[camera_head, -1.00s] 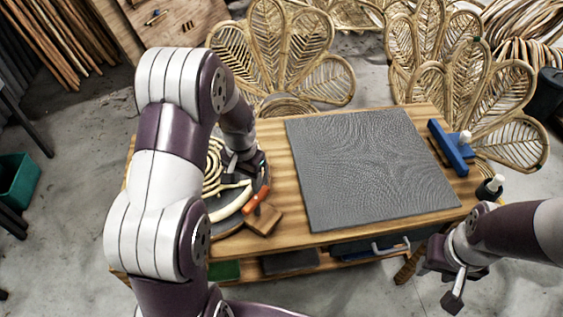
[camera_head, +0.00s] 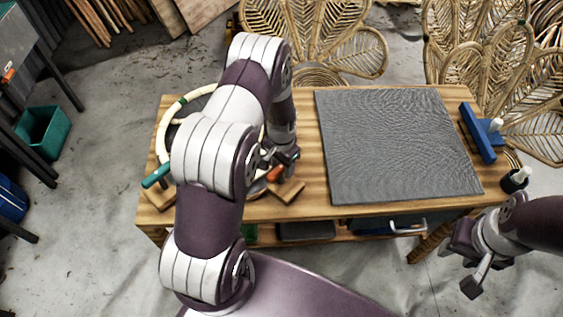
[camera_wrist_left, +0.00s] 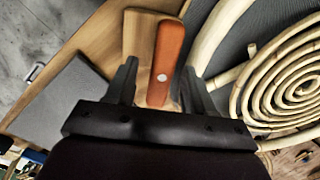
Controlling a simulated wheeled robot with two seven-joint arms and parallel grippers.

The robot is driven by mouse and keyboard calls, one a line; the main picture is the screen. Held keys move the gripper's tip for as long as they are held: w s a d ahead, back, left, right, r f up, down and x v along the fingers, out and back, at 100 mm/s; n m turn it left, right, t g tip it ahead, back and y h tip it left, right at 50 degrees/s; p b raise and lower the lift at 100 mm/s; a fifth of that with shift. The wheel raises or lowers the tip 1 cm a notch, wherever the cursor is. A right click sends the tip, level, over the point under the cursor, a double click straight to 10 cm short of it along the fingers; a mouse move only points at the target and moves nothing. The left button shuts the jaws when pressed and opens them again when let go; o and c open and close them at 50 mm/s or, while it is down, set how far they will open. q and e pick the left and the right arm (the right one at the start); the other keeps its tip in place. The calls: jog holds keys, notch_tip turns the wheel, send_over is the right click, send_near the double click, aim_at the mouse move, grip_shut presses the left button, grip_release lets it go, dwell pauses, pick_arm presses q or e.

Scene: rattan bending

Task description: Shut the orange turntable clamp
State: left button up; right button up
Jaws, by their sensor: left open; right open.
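In the head view my left gripper (camera_head: 280,157) is just above the handle. A pale rattan ring (camera_head: 163,131) runs around the turntable, largely hidden by my left arm. My right gripper (camera_head: 472,268) is open and empty, off the table's front right.
A teal clamp handle (camera_head: 156,176) sits at the turntable's left. A grey mat (camera_head: 395,145) covers the table's right half, with a blue tool (camera_head: 478,133) beyond it. A rattan spiral (camera_wrist_left: 295,88) lies close to the left gripper. Wicker chair backs stand behind the table.

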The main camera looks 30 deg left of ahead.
pick_arm(q)
jog(key=shift+w+a+f, duration=0.1)
jog(key=shift+a, duration=0.05)
grip_shut()
jog(key=shift+m, duration=0.3)
jog(key=m, duration=0.3)
jog(key=shift+w+m+b, duration=0.15)
jog(key=shift+m+b, duration=0.15)
jog(key=shift+b, duration=0.1)
jog(key=m, duration=0.4)
jog(key=shift+m, duration=0.3)
jog(key=m+b, duration=0.1)
jog(key=m, duration=0.3)
jog(key=shift+m, duration=2.6)
jog(key=shift+r, duration=0.2)
